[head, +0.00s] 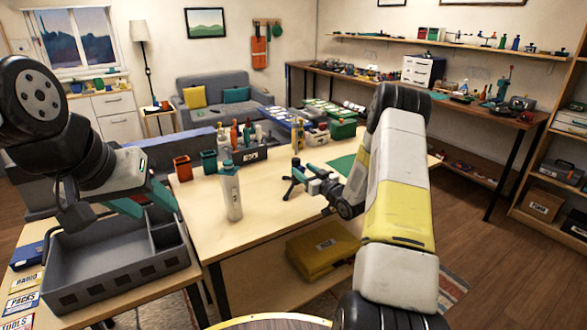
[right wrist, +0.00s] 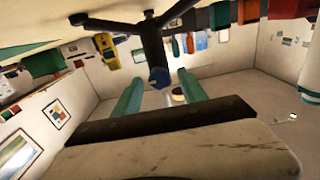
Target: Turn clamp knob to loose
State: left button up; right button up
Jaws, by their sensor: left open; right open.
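A small black stand with splayed legs (head: 292,187) is on the wooden table in the head view. In the right wrist view the stand (right wrist: 152,45) appears upside down, with a dark blue round knob (right wrist: 159,78) at the end of its post. My right gripper (head: 308,174) is beside the stand. Its two teal fingers are apart, and the knob shows between their tips in the right wrist view; I cannot tell whether they touch it. My left gripper (head: 142,202) is open and empty over the grey divided tray (head: 120,281), well away from the stand.
A white bottle (head: 231,192) stands on the table (head: 262,220) left of the stand. Red (head: 183,168) and teal cups, a dark bottle caddy (head: 251,156) and a green mat (head: 341,165) are nearby. The table front is clear.

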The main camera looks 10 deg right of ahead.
grip_shut()
jog(key=shift+n, duration=0.4)
jog(key=n, duration=0.4)
jog(key=shift+a, duration=0.1)
jog(key=n, duration=0.4)
jog(key=shift+a+f, duration=0.1)
jog(key=n, duration=0.5)
jog(key=shift+s+f+n, duration=0.1)
jog(key=shift+n, duration=1.9)
jog(key=shift+f, duration=0.1)
